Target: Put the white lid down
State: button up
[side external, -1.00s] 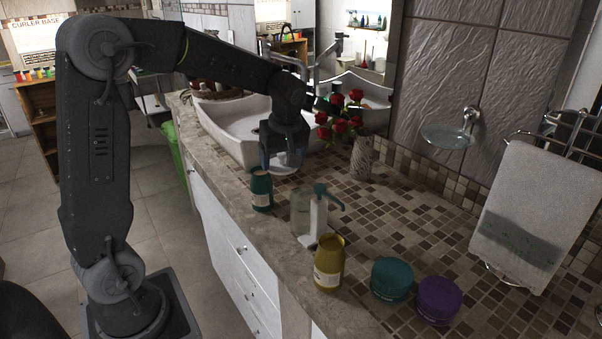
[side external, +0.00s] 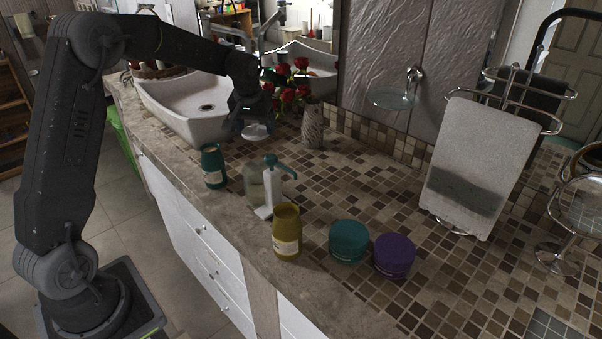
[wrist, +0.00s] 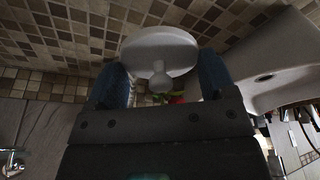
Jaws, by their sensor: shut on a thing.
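The white lid (side external: 256,131) is a small pale disc, held by my gripper (side external: 247,118) above the tiled counter, near the sink. In the wrist view the lid (wrist: 160,52) shows as a white round with a knob between the two blue fingertips of my gripper (wrist: 160,82). The fingers are shut on the knob. A gap seems to lie between the lid and the counter, but its height is hard to tell.
A white sink (side external: 187,104) lies behind and left of my gripper. A vase (side external: 312,124) with red roses (side external: 287,95) stands close by. A teal bottle (side external: 213,166), a pump bottle (side external: 270,185), a mustard bottle (side external: 287,230), a teal jar (side external: 349,241) and a purple jar (side external: 394,256) stand nearer. Tiles right of centre are clear.

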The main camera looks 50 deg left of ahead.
send_over(303, 172)
jog(key=shift+m, duration=0.4)
jog(key=f, duration=0.5)
jog(key=s+f, duration=0.1)
jog(key=f, duration=0.1)
jog(key=shift+d+f, duration=0.3)
jog(key=shift+f, duration=0.05)
jog(key=shift+w+d+f, duration=0.1)
jog(key=shift+f, duration=1.95)
jog(key=shift+f, duration=0.1)
jog(key=o, duration=0.9)
jog(key=shift+c, duration=0.2)
jog(key=w+a+v, duration=0.1)
jog(key=a+v, duration=0.1)
jog(key=v, duration=1)
jog(key=shift+d+r, duration=0.3)
jog(key=shift+d, duration=0.1)
